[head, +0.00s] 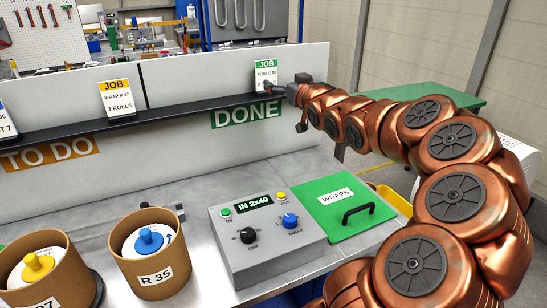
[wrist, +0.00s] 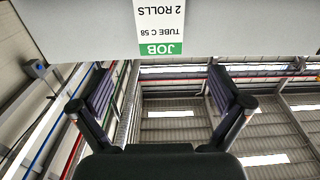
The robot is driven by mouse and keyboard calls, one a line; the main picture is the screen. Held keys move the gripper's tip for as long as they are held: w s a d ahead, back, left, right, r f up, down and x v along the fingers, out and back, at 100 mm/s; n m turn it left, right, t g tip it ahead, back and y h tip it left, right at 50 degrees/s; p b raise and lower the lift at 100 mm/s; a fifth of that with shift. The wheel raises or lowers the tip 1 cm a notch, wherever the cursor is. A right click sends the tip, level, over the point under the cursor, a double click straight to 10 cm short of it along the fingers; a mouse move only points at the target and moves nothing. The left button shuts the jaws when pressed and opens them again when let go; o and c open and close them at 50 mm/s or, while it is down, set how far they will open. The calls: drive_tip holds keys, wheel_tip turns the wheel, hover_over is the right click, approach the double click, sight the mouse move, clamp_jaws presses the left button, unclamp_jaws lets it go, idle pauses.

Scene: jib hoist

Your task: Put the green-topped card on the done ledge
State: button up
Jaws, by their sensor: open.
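The green-topped card (head: 265,67), marked JOB and TUBE C 58, stands upright at the black ledge (head: 222,103) above the green DONE sign (head: 246,113). My gripper (head: 289,90) is just right of the card in the head view and covers part of its lower right. In the wrist view the card (wrist: 160,22) is upside down at the top, ahead of my open fingers (wrist: 158,88) and apart from them. The space between the fingers is empty. The card's bottom edge is partly hidden, so its exact contact with the ledge is hard to see.
A yellow-topped card (head: 117,98) stands on the ledge above the orange TO DO sign (head: 50,153). Below are a grey control box (head: 262,240), a green WRAPS lid (head: 340,205) with a black handle, and two brown tubs (head: 150,262). The ledge between the cards is clear.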

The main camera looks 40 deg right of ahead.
drive_tip(key=a+f+n+g+y, duration=0.1)
drive_tip(key=a+f+g, duration=0.1)
drive_tip(key=a+f, duration=0.35)
drive_tip(key=a+f+g+y, duration=0.1)
drive_tip(key=a+f+g, duration=0.1)
drive_tip(key=a, duration=0.6)
drive_tip(key=s+a+f+g, duration=0.3)
drive_tip(key=s+a+f, duration=0.2)
drive_tip(key=s+a, duration=0.1)
drive_tip(key=s+a+f+n+g+y, duration=0.1)
drive_tip(key=s+a+f+g, duration=0.3)
drive_tip(key=s, duration=0.5)
drive_tip(key=s+a+f+g, duration=0.3)
drive_tip(key=s+a+f, duration=0.3)
drive_tip(key=s+a, duration=0.2)
drive_tip(key=shift+f+n+g+y, duration=0.2)
drive_tip(key=shift+n+g+y, duration=0.1)
drive_tip(key=s+a+g+p, duration=0.1)
drive_tip(key=s+a+g, duration=0.1)
drive_tip(key=s, duration=0.5)
drive_tip(key=s+a+g, duration=0.2)
drive_tip(key=s+a, duration=0.1)
drive_tip(key=s, duration=0.4)
drive_tip(key=shift+s+f+g+y+p, duration=0.3)
drive_tip(key=shift+s+f+y+p, duration=0.05)
drive_tip(key=shift+y, duration=0.05)
drive_tip(key=shift+a, duration=0.1)
